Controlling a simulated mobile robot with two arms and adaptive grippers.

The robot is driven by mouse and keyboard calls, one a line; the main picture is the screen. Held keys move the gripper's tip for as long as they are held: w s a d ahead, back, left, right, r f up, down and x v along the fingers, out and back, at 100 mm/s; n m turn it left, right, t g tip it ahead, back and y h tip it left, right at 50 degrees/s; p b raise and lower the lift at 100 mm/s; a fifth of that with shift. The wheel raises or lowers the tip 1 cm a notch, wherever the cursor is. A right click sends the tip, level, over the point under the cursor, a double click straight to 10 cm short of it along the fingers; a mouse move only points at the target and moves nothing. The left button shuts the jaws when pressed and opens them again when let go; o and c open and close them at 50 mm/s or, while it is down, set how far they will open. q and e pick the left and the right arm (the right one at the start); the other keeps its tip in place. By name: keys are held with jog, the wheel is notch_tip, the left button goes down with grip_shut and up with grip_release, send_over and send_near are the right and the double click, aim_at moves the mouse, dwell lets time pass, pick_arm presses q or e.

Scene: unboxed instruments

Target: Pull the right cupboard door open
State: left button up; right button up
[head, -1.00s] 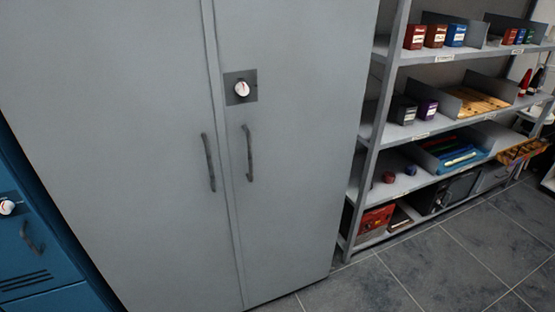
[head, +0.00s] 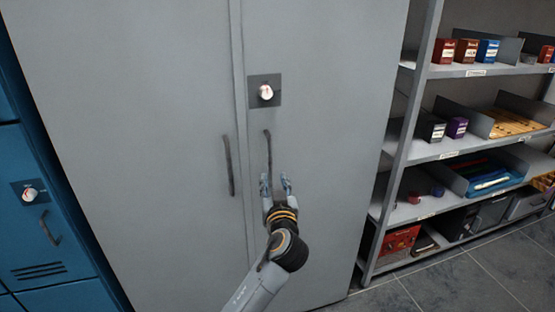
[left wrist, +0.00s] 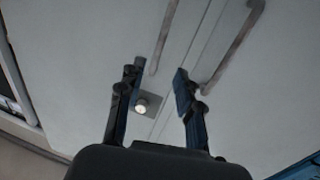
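The grey cupboard's right door (head: 325,120) is shut, level with the left door (head: 140,130). Its dark bar handle (head: 268,150) is upright beside the seam, below a round white knob (head: 266,92) on a square plate. My left gripper (head: 275,180) is open and empty in front of the right door, at the handle's lower end. In the left wrist view, upside down, the open fingers (left wrist: 156,78) point at the door, with the right handle (left wrist: 164,38) beyond them and the knob (left wrist: 141,105) between them. Contact with the handle cannot be told. My right gripper is not in view.
The left door's handle (head: 229,165) stands close by to the left. A blue locker (head: 45,215) is at the far left. A metal shelf rack (head: 400,150) with boxes and trays stands right of the cupboard. Tiled floor (head: 430,285) is clear in front of the rack.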

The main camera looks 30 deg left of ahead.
aim_at(270, 159)
pick_arm(q)
jog(key=p+x, duration=0.2)
jog(key=x, duration=1)
jog(key=shift+w+a+p, duration=0.1)
jog(key=shift+a+p, duration=0.15)
jog(key=shift+p, duration=0.1)
jog(key=shift+c, duration=0.2)
grip_shut()
